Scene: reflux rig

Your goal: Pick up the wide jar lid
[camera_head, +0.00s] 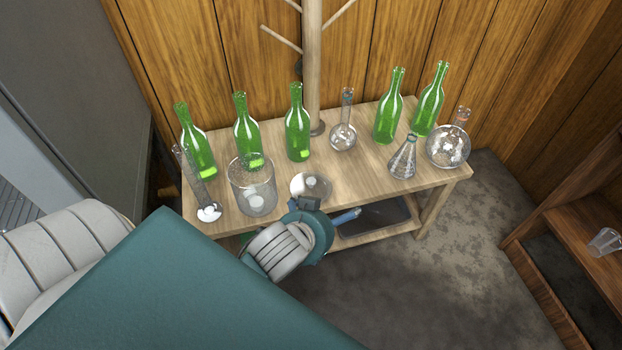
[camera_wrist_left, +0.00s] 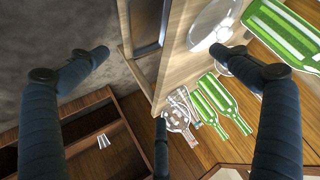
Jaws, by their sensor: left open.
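The wide jar lid appears to be the round clear disc (camera_head: 318,184) with a pale middle, lying at the front edge of the wooden table. In the left wrist view it shows as a pale disc (camera_wrist_left: 209,24) at the upper right, beside the tip of the right-hand finger. My left gripper (camera_head: 325,213) is just in front of the lid, at the table's front edge. In the left wrist view my gripper (camera_wrist_left: 160,54) has its fingers spread wide with nothing between them. Contact with the lid cannot be told. My right gripper is not in view.
A wide glass jar (camera_head: 253,190) stands left of the lid, with a glass cylinder (camera_head: 195,182) beyond it. Several green bottles (camera_head: 297,127) line the back. Flasks (camera_head: 403,160) stand at the right. A dark tray (camera_head: 375,217) lies on the lower shelf. The table's front right is clear.

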